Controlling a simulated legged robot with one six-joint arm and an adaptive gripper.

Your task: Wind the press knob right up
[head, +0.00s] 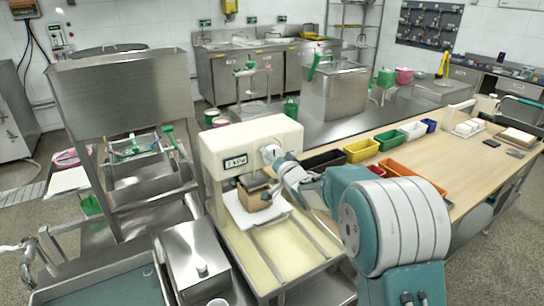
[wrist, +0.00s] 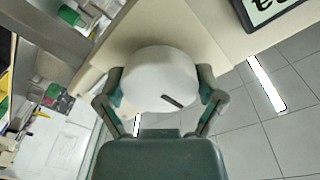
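The press (head: 250,140) is a cream machine with a small display (head: 235,163) on its front; the text looks like it ends in "kPa". Its press knob (head: 269,152) is white and round and sits on the front face to the right of the display. In the wrist view the knob (wrist: 158,78) fills the middle and bears a short dark mark, slanting down to the right. My gripper (wrist: 160,86) has one finger on each side of the knob, and both fingertips appear to touch its rim. In the head view my gripper (head: 277,163) partly covers the knob.
A brown block (head: 256,198) sits under the press on a white plate (head: 242,217). A steel hopper frame (head: 125,90) stands to the left. The wooden bench (head: 455,165) with coloured bins (head: 361,151) lies to the right. A steel box (head: 195,262) is at the front.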

